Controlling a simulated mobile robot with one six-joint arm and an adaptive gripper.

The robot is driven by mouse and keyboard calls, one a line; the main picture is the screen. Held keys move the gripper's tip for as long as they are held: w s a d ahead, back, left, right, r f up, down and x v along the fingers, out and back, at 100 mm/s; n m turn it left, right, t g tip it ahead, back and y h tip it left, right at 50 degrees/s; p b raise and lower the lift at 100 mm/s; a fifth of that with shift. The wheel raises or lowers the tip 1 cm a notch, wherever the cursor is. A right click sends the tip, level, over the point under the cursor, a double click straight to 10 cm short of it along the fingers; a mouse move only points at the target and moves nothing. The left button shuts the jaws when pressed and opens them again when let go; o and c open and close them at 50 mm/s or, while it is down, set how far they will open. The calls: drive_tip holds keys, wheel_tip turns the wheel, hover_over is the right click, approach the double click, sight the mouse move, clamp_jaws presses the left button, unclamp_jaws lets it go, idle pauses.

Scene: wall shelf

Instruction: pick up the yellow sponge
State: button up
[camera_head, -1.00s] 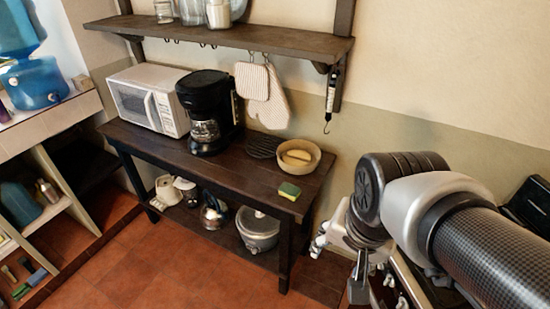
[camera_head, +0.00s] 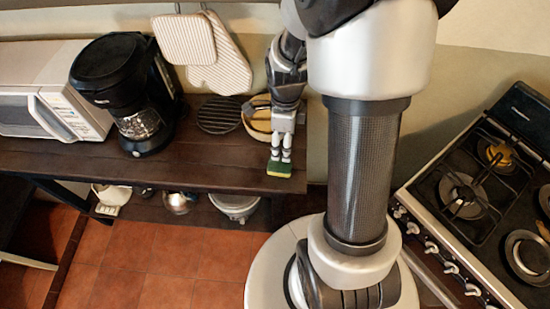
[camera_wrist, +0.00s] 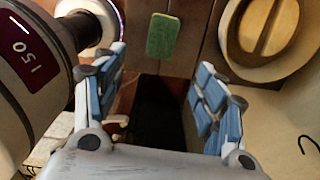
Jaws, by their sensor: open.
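The yellow sponge (camera_head: 279,169) with a green scouring side lies on the dark wooden table near its front right edge. In the wrist view its green top (camera_wrist: 163,36) shows at the upper middle, beyond the fingertips. My gripper (camera_head: 280,152) appears just above and behind the sponge in the head view. Its blue-padded fingers stand apart in the wrist view (camera_wrist: 160,85), with nothing between them. In the head view the fingers overlap the sponge's upper edge; I cannot tell whether they touch it.
A black coffee maker (camera_head: 128,95) and white microwave (camera_head: 45,105) stand left. A stove (camera_head: 480,200) stands right. Bare tabletop lies left of the sponge.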

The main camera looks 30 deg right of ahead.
drive_tip(key=b, duration=0.2)
hover_over(280, 165)
drive_tip(key=f, duration=0.7)
drive_tip(key=shift+s+d+f, duration=0.1)
drive_tip(key=shift+s+f, duration=0.15)
drive_tip(key=shift+w+f+b, duration=0.2)
drive_tip(key=shift+f+b, duration=0.95)
drive_tip(key=shift+f, duration=1.55)
drive_tip(key=c, duration=0.7)
